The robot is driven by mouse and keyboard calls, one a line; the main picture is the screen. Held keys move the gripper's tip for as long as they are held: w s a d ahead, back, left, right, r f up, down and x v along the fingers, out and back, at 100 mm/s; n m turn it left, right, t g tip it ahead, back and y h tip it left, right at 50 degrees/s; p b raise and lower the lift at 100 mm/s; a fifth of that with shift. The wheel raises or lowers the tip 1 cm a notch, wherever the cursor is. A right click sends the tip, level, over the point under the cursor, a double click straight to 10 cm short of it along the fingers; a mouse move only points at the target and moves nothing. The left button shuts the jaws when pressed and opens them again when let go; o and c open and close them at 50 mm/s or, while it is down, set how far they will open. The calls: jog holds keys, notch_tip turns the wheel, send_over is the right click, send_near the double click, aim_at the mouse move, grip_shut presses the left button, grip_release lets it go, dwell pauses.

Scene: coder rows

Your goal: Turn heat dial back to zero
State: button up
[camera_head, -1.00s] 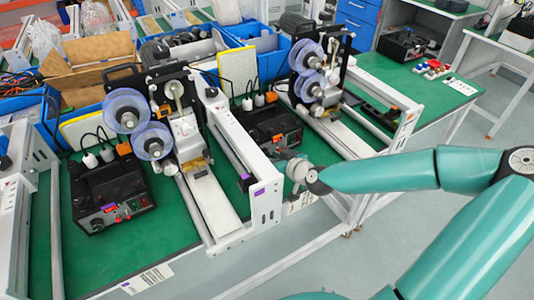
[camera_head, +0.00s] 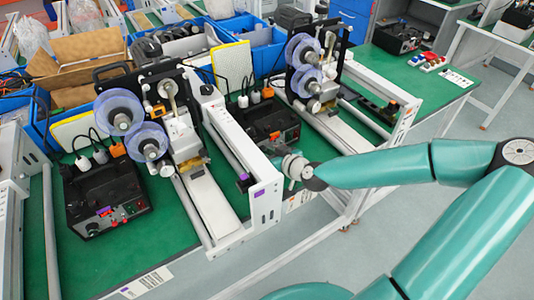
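A black control box (camera_head: 272,128) with an orange-red panel stands on the green bench top between two coder machines, just behind my gripper. A second black control box (camera_head: 103,196) stands at the left; its front carries a small dark round knob (camera_head: 92,228), red and green lights and a red switch. I cannot tell which box has the heat dial, nor read any setting. My gripper (camera_head: 288,164) is at the front edge of the middle box. It partly covers that box's front, and its fingers are too small to make out.
Coder machines with clear blue reels (camera_head: 118,111) stand on white metal frames. The near frame's end plate (camera_head: 264,203) rises just left of my gripper. Blue bins (camera_head: 271,50) stand behind. The bench front edge runs below my arm.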

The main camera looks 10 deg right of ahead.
dwell(0.3)
jog(key=n+h, duration=0.2)
jog(key=n, duration=0.1)
jog(key=shift+a+r, duration=0.15)
jog(key=shift+a, duration=0.2)
jog(key=shift+n+t+h, duration=0.5)
jog(key=shift+n, duration=0.2)
jog(key=o, duration=0.7)
jog(key=shift+d, duration=0.1)
jog(key=shift+s, duration=0.1)
